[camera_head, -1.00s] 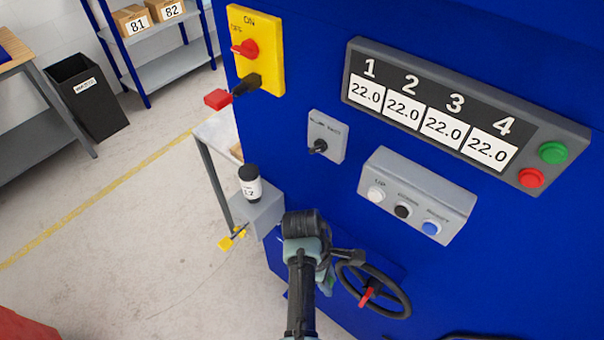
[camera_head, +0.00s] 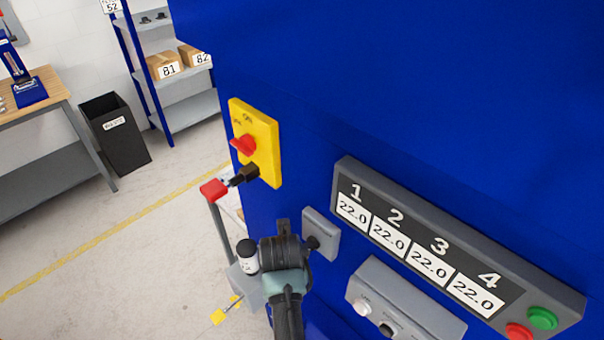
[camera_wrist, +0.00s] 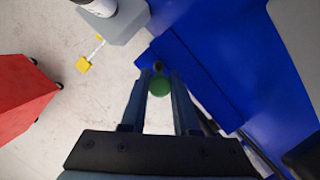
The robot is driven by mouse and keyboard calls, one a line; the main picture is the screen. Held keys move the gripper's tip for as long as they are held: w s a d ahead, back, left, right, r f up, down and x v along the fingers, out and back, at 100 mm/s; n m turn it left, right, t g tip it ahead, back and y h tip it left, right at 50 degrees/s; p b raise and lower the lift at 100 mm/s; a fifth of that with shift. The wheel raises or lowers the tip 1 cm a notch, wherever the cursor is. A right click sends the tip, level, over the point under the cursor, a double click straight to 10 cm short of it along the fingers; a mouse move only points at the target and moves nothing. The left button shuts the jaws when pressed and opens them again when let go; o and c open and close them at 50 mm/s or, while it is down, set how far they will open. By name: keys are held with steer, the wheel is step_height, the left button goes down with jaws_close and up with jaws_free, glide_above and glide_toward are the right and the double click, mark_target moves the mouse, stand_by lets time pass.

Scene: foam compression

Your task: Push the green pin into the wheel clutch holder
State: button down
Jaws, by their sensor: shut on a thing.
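The green pin (camera_wrist: 159,86) shows as a round green end between the two fingers of my gripper (camera_wrist: 158,76) in the wrist view. The fingers are shut on it, with a small dark part beyond the green end. In the head view only the back of my wrist shows, in front of the blue machine at bottom centre, and it hides the fingers and the pin. The handwheel and any wheel clutch holder cannot be made out in the views of this moment.
A grey box (camera_wrist: 118,22) is at upper left in the wrist view, with a red cabinet (camera_wrist: 20,92) farther left.

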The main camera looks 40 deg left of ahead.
steer(key=shift+a+f+b, duration=0.15)
steer(key=shift+f+b, duration=0.1)
steer(key=shift+b, duration=0.25)
steer(key=shift+s+f+b, duration=0.15)
steer(key=shift+f+b, duration=0.15)
step_height(320, 180, down, 4)
steer(key=b, duration=0.3)
steer(key=shift+f+b, duration=0.2)
steer(key=shift+b, duration=0.1)
steer(key=shift+w+f, duration=0.2)
steer(key=shift+w, duration=0.05)
steer(key=shift+w+f+n+b, duration=0.1)
steer(key=shift+f+n+b, duration=0.1)
steer(key=shift+n+b, duration=0.1)
steer(key=shift+f+b, duration=0.9)
steer(key=shift+f, duration=0.55)
stand_by(0.6)
